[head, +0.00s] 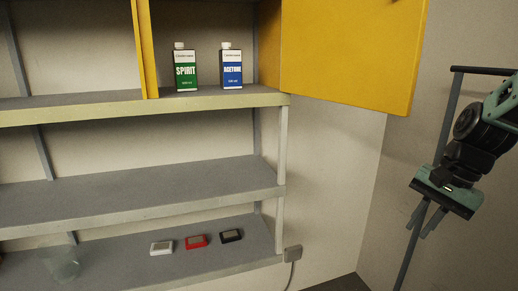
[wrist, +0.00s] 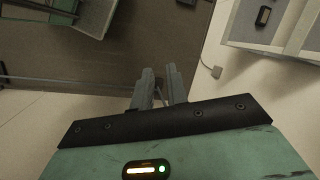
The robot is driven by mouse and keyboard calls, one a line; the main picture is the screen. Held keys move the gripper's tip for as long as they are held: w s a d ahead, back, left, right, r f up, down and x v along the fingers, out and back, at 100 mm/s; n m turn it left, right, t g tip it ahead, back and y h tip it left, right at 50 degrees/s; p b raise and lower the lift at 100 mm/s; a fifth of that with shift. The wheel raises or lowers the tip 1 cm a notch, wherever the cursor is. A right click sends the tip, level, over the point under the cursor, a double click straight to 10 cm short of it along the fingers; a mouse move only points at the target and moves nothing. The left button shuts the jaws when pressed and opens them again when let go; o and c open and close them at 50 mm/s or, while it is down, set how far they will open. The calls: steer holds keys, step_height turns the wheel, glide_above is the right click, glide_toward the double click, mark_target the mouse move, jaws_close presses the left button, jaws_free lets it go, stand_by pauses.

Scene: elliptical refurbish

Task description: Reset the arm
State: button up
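My gripper (head: 416,231) hangs at the right side of the head view, with its fingers pointing down. It is well apart from the shelves, in front of the right wall. In the wrist view its two fingers (wrist: 160,74) show with a gap between them and nothing held. My arm (head: 484,125) comes in from the right edge, bent down to the gripper; the rest of it is out of view.
An open yellow door (head: 350,50) is left of my arm. A thin dark metal frame (head: 443,125) stands behind it. The shelf unit (head: 130,197) holds a SPIRIT bottle (head: 185,70), an ACETONE bottle (head: 231,70) and white (head: 162,248), red (head: 196,241) and black (head: 231,236) devices.

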steer(key=s+f+n+t+h, duration=0.25)
steer(key=s+f+n, duration=0.25)
steer(key=s+n, duration=0.4)
steer(key=s+a+f+n+g+b, duration=0.1)
steer(key=s+a+f+n+b, duration=0.2)
steer(key=s+a, duration=0.3)
steer(key=s+a+f+n+g+b, duration=0.2)
steer(key=s+a+f+n+b, duration=0.2)
steer(key=a, duration=0.8)
steer(key=s+n+b, duration=0.1)
steer(key=b, duration=0.1)
steer(key=shift+s+a+f+b, duration=0.2)
steer(key=shift+s+a+b, duration=0.1)
steer(key=shift+s, duration=0.1)
